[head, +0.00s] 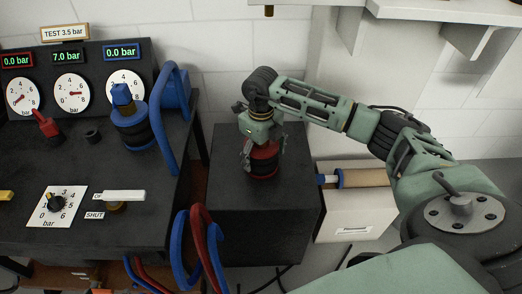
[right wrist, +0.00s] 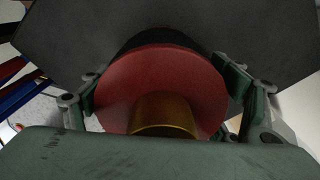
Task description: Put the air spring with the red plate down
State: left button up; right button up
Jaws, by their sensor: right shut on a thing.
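The air spring with the red plate (head: 264,163) is at the top of the dark block (head: 228,212), upright, with its red plate uppermost and a black body below. My right gripper (head: 260,147) is above it and shut on it. In the right wrist view the red plate (right wrist: 160,80) sits between the two fingers, with a brass stud (right wrist: 163,113) rising from it. The underside of the air spring is hidden, so I cannot tell if it touches the block. My left gripper is not in view.
Left of the block is a black test bench with gauges (head: 70,93), a knob (head: 57,203) and a blue-plated air spring (head: 131,127). Blue and red hoses (head: 203,240) hang between bench and block. A white box (head: 352,215) with a brown roll (head: 362,178) stands right of the block.

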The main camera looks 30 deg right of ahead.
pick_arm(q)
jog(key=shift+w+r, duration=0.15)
pick_arm(e)
jog(key=shift+w, duration=0.1)
jog(key=o, duration=2.1)
jog(key=shift+r, duration=0.15)
notch_tip(320, 180, up, 7)
jog(key=shift+r+p, duration=0.15)
jog(key=shift+p, duration=0.75)
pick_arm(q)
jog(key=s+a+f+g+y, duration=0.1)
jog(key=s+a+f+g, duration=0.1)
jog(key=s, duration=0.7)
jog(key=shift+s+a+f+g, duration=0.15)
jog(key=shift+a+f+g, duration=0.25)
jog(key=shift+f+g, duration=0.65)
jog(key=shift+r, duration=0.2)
